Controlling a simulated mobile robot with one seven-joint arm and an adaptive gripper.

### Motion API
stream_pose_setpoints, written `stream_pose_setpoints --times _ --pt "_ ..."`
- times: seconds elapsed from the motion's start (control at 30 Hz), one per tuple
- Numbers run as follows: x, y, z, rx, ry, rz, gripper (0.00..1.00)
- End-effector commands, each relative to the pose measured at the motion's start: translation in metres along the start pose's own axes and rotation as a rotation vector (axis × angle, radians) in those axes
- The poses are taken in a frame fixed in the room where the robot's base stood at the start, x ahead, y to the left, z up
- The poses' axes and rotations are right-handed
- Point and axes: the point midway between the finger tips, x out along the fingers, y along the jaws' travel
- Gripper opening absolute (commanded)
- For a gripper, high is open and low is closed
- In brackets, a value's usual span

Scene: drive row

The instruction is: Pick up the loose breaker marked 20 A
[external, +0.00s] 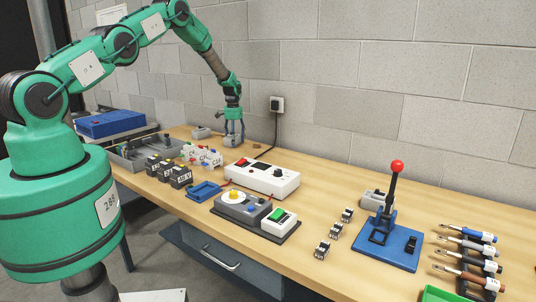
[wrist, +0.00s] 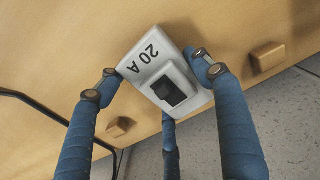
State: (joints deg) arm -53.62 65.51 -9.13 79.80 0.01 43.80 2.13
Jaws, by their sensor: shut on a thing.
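The breaker marked 20 A (wrist: 150,50) is a white-grey block with a black switch, seen close up in the wrist view. My gripper (wrist: 155,78) has blue fingers, and they are shut on the sides of this breaker, with another finger below it. In the external view my gripper (external: 233,138) points down at the back of the bench, near the wall. The breaker is too small there to make out clearly, and I cannot tell whether it touches the bench.
Small wooden blocks (wrist: 268,56) lie on both sides of the breaker on the wooden bench (external: 400,270). A black cord runs from a wall socket (external: 277,104) to a white box (external: 262,179). A blue lever stand (external: 375,243) and several hand tools (external: 465,250) stand right.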

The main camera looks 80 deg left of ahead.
Motion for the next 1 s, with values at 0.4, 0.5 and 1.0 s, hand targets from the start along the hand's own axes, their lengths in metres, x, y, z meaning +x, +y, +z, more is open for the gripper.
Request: stream_pose_setpoints --times 0.4,0.5,1.0 --pt "-0.011 0.000 -0.001 0.000 0.002 0.000 0.28" --pt "-0.019 0.000 -0.001 0.000 0.003 0.000 0.28" --pt "-0.041 0.001 0.048 0.000 -0.001 0.000 0.28"
